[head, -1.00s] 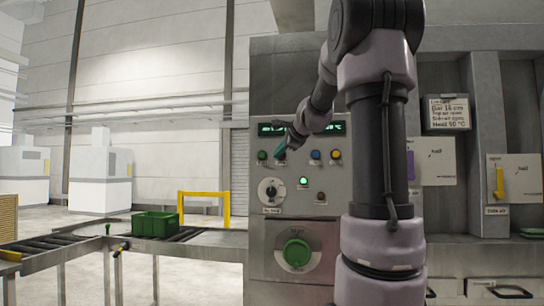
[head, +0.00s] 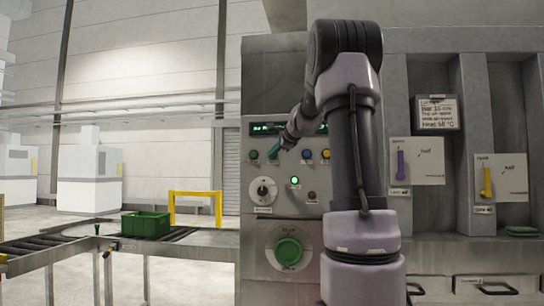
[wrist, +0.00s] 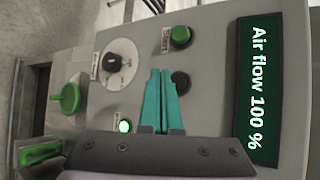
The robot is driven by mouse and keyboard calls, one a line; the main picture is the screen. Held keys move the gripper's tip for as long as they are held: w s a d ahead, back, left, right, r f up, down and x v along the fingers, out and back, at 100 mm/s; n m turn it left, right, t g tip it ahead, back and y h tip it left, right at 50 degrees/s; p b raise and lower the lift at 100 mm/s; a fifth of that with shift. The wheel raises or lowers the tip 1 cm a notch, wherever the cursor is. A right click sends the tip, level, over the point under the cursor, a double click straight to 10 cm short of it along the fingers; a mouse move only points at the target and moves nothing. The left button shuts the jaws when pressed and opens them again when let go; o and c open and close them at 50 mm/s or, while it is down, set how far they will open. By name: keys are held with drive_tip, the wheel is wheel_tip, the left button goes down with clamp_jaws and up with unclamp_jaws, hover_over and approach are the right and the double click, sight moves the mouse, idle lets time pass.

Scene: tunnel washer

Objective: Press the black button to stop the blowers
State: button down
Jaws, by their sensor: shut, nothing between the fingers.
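The grey control panel (head: 252,215) stands ahead with a row of buttons under its display. In the wrist view the black button (wrist: 181,83) sits just right of my fingertips, partly covered by them. In the head view my gripper hides its place in the row. My gripper (wrist: 161,72) is shut and empty, with teal fingers pointing at the panel between the green button (wrist: 181,37) and the black one. In the head view my gripper (head: 274,152) is close to the panel; I cannot tell whether it touches. The display (wrist: 259,90) reads "Air flow 100 %".
A blue button (head: 307,154) and a yellow button (head: 325,154) are right of my gripper. Below are a lit green lamp (head: 295,181), a black selector knob (head: 263,190) and a big green knob (head: 288,252). A green crate (head: 145,224) stands on the conveyor at left.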

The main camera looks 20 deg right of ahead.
drive_tip(key=shift+w+d, duration=0.45)
drive_tip(key=shift+w, duration=0.15)
drive_tip(key=shift+w, duration=0.1)
idle(1.6)
drive_tip(key=shift+w+d, duration=0.2)
drive_tip(key=shift+w, duration=0.05)
drive_tip(key=shift+w+d, duration=0.3)
drive_tip(key=shift+w, duration=0.1)
idle(0.8)
idle(0.3)
drive_tip(key=shift+s+a, duration=0.5)
drive_tip(key=shift+s, duration=0.25)
drive_tip(key=shift+s+a, duration=0.75)
drive_tip(key=shift+s, duration=0.3)
drive_tip(key=shift+s+a, duration=0.7)
drive_tip(key=shift+s, duration=0.35)
